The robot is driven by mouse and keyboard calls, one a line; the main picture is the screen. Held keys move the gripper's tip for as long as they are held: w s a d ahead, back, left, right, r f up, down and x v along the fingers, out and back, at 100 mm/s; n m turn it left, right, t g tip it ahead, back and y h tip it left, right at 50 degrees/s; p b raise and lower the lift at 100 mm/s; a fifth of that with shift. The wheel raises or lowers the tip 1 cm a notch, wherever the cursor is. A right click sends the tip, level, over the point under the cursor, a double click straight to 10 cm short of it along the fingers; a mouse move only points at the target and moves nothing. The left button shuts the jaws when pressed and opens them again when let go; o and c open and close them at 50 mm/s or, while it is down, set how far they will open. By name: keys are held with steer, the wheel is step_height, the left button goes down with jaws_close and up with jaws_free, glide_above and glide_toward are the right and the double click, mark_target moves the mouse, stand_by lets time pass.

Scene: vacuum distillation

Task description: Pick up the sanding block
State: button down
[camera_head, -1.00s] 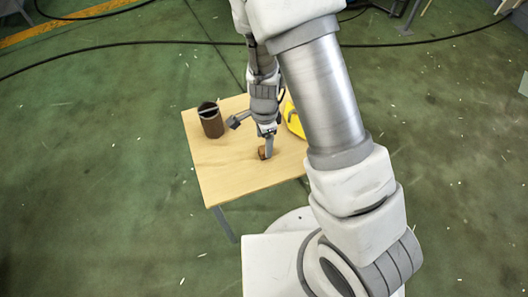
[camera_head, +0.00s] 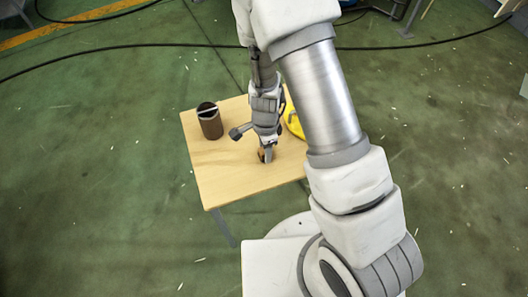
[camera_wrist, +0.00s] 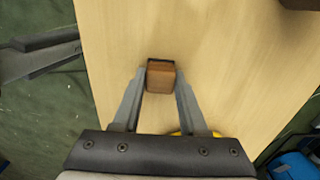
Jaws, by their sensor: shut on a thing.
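The sanding block (camera_wrist: 161,78) is a small brown block with a dark edge, seen in the wrist view between my fingertips. My gripper (camera_wrist: 160,84) is shut on it, one finger on each side. In the head view my gripper (camera_head: 266,154) points down over the wooden table, and only a small part of the block (camera_head: 261,155) shows beside the fingers. I cannot tell for certain whether the block is clear of the tabletop.
The small wooden table (camera_head: 225,178) has a brown cylindrical container (camera_head: 211,124) at its left back. A yellow object (camera_head: 295,125) lies at the right, partly behind my arm. The front of the tabletop is bare. A black cable (camera_head: 130,47) crosses the green floor behind.

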steer(key=shift+r, duration=0.1)
step_height(320, 180, up, 4)
steer(key=shift+r+p, duration=0.15)
steer(key=shift+p, duration=0.9)
steer(key=s+d+r+p, duration=0.1)
steer(key=s+d+r, duration=0.5)
steer(key=s+d, duration=0.2)
steer(key=shift+d+r, duration=0.25)
